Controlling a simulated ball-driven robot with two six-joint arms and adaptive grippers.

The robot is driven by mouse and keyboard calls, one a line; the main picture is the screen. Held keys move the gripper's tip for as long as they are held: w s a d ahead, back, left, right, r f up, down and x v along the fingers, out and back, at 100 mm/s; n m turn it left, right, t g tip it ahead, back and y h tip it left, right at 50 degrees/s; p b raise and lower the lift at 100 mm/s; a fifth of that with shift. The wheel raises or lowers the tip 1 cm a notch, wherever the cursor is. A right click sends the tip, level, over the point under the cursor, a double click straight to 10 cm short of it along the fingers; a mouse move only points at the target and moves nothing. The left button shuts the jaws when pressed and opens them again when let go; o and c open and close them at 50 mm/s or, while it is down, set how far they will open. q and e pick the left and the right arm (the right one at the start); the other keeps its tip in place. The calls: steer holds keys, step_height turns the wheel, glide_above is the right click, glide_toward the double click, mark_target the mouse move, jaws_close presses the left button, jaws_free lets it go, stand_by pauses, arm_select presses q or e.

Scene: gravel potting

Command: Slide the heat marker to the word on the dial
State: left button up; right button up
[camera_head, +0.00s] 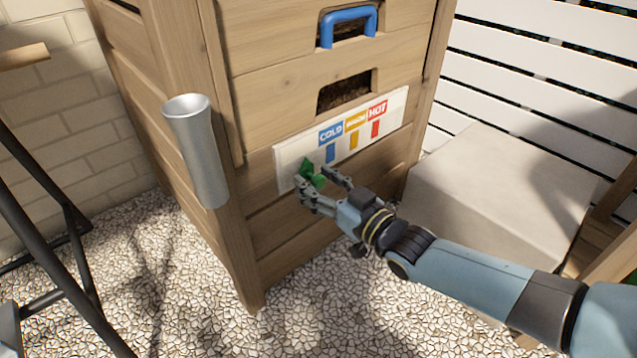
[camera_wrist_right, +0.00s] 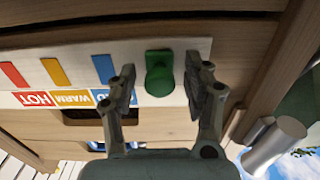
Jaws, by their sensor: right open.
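The dial is a long white plate (camera_head: 288,157) on the front of a wooden box. It carries the words COLD (camera_head: 331,132) in blue, WARM (camera_head: 356,121) in yellow and HOT (camera_head: 377,111) in red, each with a matching coloured bar below. The green heat marker (camera_head: 306,169) is at the plate's left end, left of the COLD bar. My right gripper (camera_head: 315,180) is at the marker, its fingers open. In the right wrist view the marker (camera_wrist_right: 159,74) stands between the two spread fingers, with gaps on both sides. My left gripper is not in view.
A grey metal tube (camera_head: 196,150) is fixed at the box's left corner post. A blue handle (camera_head: 348,25) and a dark opening (camera_head: 344,92) are above the dial. A pale block (camera_head: 505,190) stands right of the box. Gravel (camera_head: 200,320) covers the ground.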

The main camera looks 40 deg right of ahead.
jaws_close()
stand_by(0.4)
